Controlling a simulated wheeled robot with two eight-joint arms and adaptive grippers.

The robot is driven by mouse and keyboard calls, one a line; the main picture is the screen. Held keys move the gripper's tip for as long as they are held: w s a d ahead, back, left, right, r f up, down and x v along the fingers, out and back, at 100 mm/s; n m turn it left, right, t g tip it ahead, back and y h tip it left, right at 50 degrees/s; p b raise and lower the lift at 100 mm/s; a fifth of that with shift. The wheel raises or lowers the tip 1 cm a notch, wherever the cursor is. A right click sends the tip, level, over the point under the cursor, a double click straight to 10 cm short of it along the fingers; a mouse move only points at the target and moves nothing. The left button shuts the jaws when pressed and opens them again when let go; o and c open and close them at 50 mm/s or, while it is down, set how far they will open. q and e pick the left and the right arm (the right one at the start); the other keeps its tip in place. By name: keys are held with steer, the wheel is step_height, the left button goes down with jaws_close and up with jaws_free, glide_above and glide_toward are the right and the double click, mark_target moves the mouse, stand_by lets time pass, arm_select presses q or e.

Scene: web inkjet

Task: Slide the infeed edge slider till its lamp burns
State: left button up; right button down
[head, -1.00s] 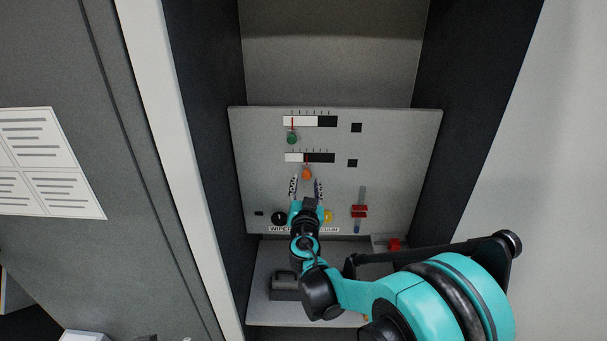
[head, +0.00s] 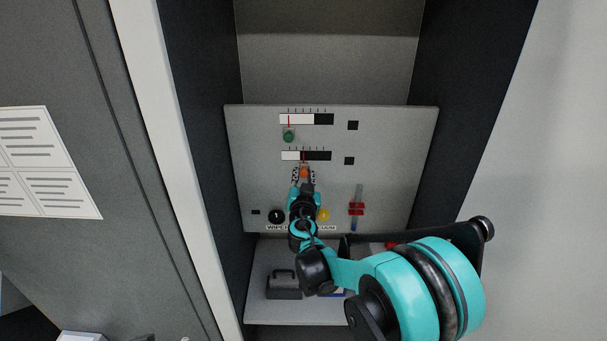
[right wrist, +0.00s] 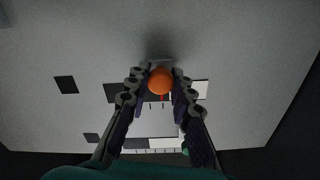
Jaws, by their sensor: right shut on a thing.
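The grey panel (head: 388,190) carries two horizontal sliders, each with a black-and-white scale strip and red pointer. The lower one has an orange knob (head: 304,171) under its strip (head: 318,155); the upper one has a green knob (head: 289,135). A small dark square sits right of each strip, the upper (head: 353,125) and the lower (head: 349,160), both unlit. My right gripper (head: 304,176) is shut on the orange knob, which shows between its fingers in the right wrist view (right wrist: 160,80). No readable label tells which slider is the infeed edge. My left gripper is out of view.
Below are a black knob (head: 276,216), a yellow button (head: 323,214) and a red slider handle (head: 357,208) on a vertical slot. A dark box with a handle (head: 284,287) stands on the shelf under the panel. Dark walls flank the recess.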

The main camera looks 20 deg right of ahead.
steer(key=shift+d, duration=0.35)
steer(key=c, duration=1.3)
jaws_free()
steer(key=v, duration=1.2)
steer(key=shift+d, duration=0.1)
